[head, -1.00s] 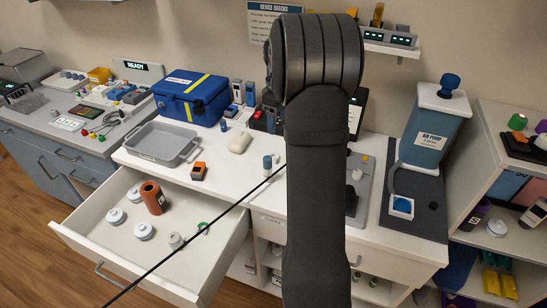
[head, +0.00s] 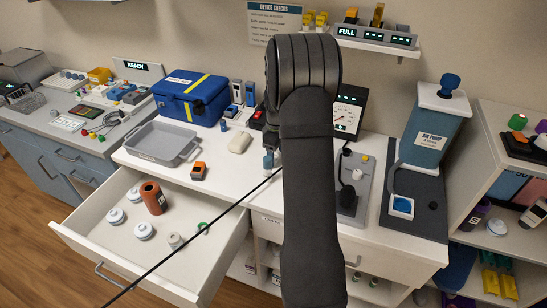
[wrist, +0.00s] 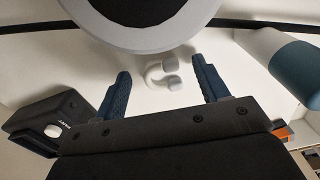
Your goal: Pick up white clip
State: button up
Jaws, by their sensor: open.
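The small white clip (wrist: 163,76), a curved piece with two rounded ends, lies on a white surface in the wrist view. It shows between the two dark blue fingers of my gripper (wrist: 160,67), which are apart and empty. I cannot tell how far the clip is below the fingertips, and no contact shows. In the head view my arm covers the clip and most of my gripper.
In the wrist view, a large round dark disc with a pale rim (wrist: 147,43) is close above the clip. A blue-and-white cylinder (wrist: 296,70) stands right, a black box (wrist: 40,122) left. In the head view, a gauge (head: 347,112) stands behind my arm; the open drawer (head: 120,238) is at front left.

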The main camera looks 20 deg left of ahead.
jog(key=shift+f, duration=0.15)
jog(key=shift+c, duration=0.5)
jog(key=c, duration=0.9)
jog(key=shift+c, duration=0.2)
